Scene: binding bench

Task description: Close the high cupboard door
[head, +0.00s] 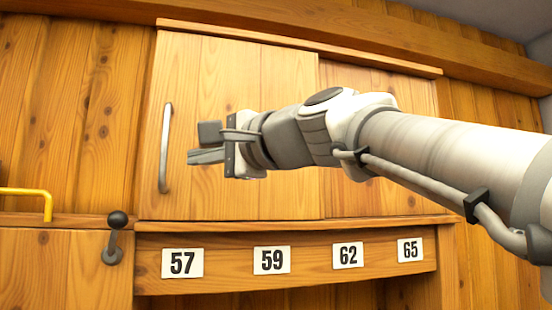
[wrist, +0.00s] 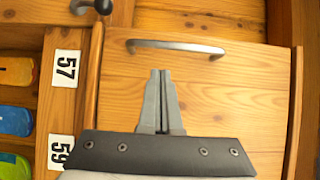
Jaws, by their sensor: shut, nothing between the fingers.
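The high cupboard has a wooden door panel (head: 215,85) on its left half with a grey vertical bar handle (head: 165,148) near its left edge. A second panel (head: 375,115) to the right looks slightly set back behind it. I cannot tell whether the door stands fully closed. My gripper (head: 192,157) is in front of the left panel, just right of the handle, and points left. In the wrist view the shut, empty fingers (wrist: 160,75) point at the handle (wrist: 175,47), with a gap visible between them. The door panel (wrist: 235,85) fills the background.
A shelf rail below the cupboard carries labels 57 (head: 183,263), 59 (head: 272,260), 62 (head: 348,255) and 65 (head: 410,249). A dark knobbed lever (head: 115,238) and a yellow bar handle (head: 30,192) are at the left. Coloured items (wrist: 15,120) sit in compartments beneath.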

